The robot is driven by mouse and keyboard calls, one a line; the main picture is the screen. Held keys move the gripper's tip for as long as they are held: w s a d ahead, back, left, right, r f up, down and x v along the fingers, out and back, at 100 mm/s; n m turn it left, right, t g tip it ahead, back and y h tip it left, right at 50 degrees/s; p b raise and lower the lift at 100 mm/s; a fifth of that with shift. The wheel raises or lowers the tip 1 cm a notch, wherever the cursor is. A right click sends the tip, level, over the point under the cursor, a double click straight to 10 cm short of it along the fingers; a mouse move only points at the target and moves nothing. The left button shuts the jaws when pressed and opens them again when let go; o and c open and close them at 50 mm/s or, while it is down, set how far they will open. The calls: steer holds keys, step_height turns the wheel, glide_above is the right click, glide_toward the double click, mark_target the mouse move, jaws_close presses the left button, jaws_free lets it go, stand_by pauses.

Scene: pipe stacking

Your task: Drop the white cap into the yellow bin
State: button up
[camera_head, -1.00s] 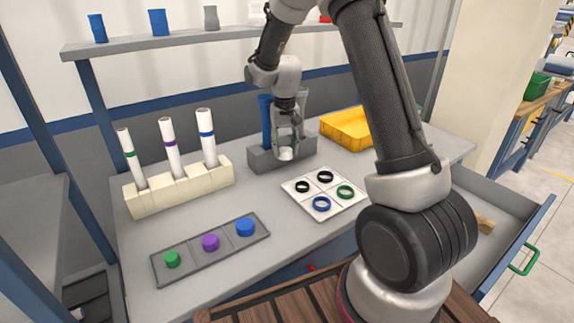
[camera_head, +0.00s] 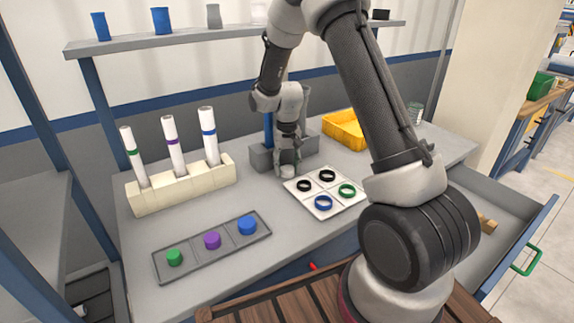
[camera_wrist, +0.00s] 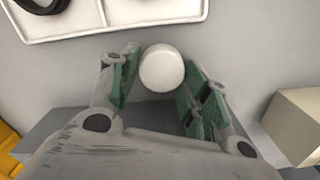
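The white cap (camera_wrist: 161,68) sits between the two fingertips in the camera_wrist view, with the fingers close against both sides. My gripper (camera_wrist: 161,60) is partly closed and appears shut on it. In the camera_head view my gripper (camera_head: 288,163) points down at the table, with the white cap (camera_head: 287,172) low at its tips. The cap is at or near table height; exact contact is hard to tell. The yellow bin (camera_head: 340,131) stands behind and to the right of my gripper, partly hidden by my arm.
A grey holder (camera_head: 262,158) with upright pipes is close behind my gripper. A white tray of rings (camera_head: 340,207) lies just right of the cap. A cream rack (camera_head: 150,200) with pipes and a grey tray (camera_head: 175,276) of coloured caps are to the left.

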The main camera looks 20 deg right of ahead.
steer(key=shift+o, duration=0.8)
